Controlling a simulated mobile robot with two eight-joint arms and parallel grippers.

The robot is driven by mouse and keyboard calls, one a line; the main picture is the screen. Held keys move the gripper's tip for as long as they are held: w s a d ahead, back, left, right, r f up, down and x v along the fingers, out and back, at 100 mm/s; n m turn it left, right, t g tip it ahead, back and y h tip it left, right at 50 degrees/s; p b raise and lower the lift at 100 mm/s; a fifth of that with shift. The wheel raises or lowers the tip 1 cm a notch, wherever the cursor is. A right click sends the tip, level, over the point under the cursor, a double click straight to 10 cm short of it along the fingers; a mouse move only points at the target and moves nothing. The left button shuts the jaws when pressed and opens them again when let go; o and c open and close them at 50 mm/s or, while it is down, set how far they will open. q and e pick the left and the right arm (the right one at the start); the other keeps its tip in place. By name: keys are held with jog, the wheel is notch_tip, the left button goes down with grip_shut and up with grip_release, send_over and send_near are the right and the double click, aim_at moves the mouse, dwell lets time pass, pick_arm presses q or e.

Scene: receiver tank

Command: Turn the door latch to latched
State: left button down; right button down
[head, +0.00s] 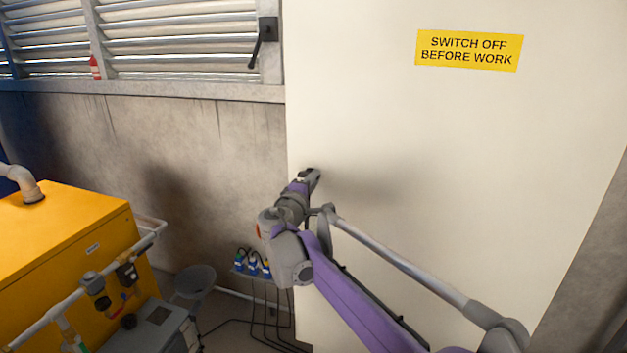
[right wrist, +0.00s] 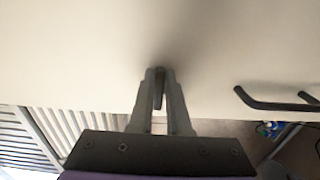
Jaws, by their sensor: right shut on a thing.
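The large cream door (head: 400,130) fills the middle and right of the head view. My right gripper (head: 311,176) is at the door's left edge, in front of its face. In the right wrist view the two fingers (right wrist: 160,90) are closed on a small dark piece, the door latch (right wrist: 159,88), which stands out between the fingertips. Most of the latch is hidden by the fingers, so its exact angle is hard to tell. My left gripper is not in view.
A black bar handle (right wrist: 265,103) shows beside the gripper in the right wrist view. A black lever (head: 261,43) is on the louvre frame. A yellow sign (head: 469,50) is on the door. A yellow machine (head: 70,240) with pipes stands at lower left; cables hang near the floor.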

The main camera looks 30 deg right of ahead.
jog(key=shift+w+r, duration=0.1)
jog(key=shift+r, duration=0.1)
jog(key=c, duration=0.9)
grip_release()
jog(key=shift+f, duration=0.1)
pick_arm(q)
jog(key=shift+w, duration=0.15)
pick_arm(e)
jog(key=shift+w+f, duration=0.1)
jog(key=shift+f, duration=0.05)
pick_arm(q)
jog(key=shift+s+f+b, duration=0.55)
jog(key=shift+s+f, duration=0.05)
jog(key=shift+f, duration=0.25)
pick_arm(e)
jog(key=v, duration=1)
jog(key=shift+s+a, duration=0.2)
jog(key=shift+s, duration=0.1)
